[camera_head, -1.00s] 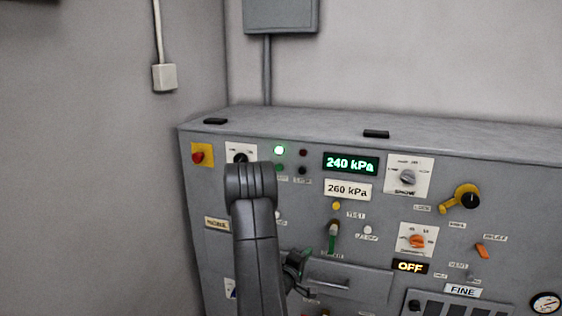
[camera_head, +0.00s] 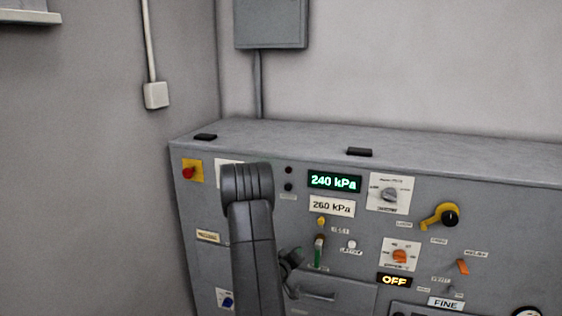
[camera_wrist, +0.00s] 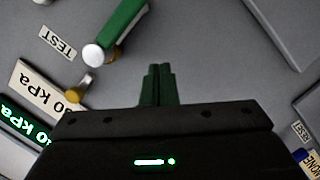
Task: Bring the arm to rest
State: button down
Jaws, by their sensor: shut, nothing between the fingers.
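My arm (camera_head: 253,235) stands bent in front of the left part of the grey panel in the head view. My gripper (camera_head: 291,262) shows only partly beside it, left of the green-handled lever (camera_head: 319,250). In the wrist view my gripper (camera_wrist: 158,85) has its two green fingers together, with nothing between them. The green lever (camera_wrist: 120,28) with a white end is ahead and to the left of the fingertips, apart from them in the picture. How far the fingertips are from the panel is hard to tell.
The panel carries a green 240 kPa display (camera_head: 334,182), a 260 kPa plate (camera_head: 332,207), a yellow knob (camera_wrist: 78,88), a yellow handle (camera_head: 436,216) and an OFF display (camera_head: 394,280). A drawer-like handle (camera_head: 318,295) juts out near my gripper. Walls stand left and behind.

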jog(key=shift+a+r+m, duration=0.2)
jog(key=shift+r+m, duration=0.3)
jog(key=shift+m, duration=0.2)
